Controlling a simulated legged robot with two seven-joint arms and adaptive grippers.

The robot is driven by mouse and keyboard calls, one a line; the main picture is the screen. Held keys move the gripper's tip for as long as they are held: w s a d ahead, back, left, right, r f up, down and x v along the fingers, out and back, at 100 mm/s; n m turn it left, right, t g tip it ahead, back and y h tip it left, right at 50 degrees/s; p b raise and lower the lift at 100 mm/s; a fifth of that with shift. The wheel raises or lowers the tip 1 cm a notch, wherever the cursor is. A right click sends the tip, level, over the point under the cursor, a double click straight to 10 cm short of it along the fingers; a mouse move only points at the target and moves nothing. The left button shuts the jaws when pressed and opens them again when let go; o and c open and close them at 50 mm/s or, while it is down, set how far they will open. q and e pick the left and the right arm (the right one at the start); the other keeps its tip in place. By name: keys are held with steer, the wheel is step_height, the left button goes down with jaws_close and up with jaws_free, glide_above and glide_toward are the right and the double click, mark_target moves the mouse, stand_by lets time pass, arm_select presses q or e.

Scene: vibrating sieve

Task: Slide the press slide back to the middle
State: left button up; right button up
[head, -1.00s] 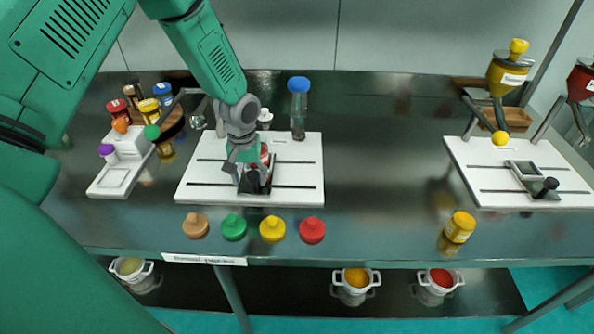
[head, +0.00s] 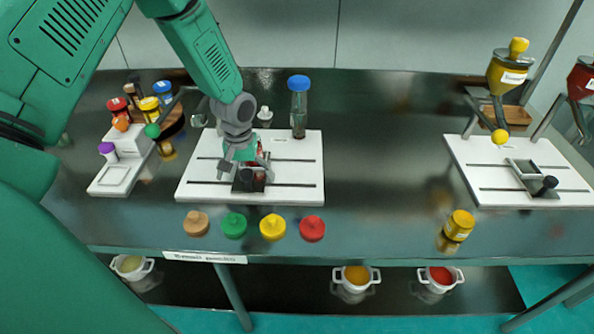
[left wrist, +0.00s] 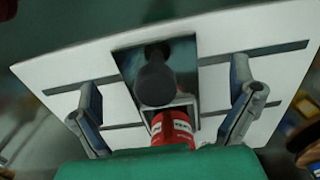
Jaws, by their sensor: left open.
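The press slide (head: 258,186), a dark metal frame with an upright dark knob, lies across two dark rails on the left white press board (head: 300,180), near the board's middle. In the left wrist view the slide (left wrist: 130,66) shows from above with its knob (left wrist: 155,82), and a red jar (left wrist: 172,128) is at its near end. My left gripper (head: 245,172) is over the slide and hides part of it. Its two fingers are spread wide, one on each side of the slide, with gaps between. My right gripper is not in view.
Several coloured stoppers, including a red one (head: 312,229), stand along the front edge. A second press board (head: 468,160) with yellow and red hoppers is at the right. The table between the boards is clear.

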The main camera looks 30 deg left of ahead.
arm_select(q)
steer(key=shift+r+p, duration=4.1)
steer(key=shift+r, duration=0.5)
steer(key=shift+f, duration=0.1)
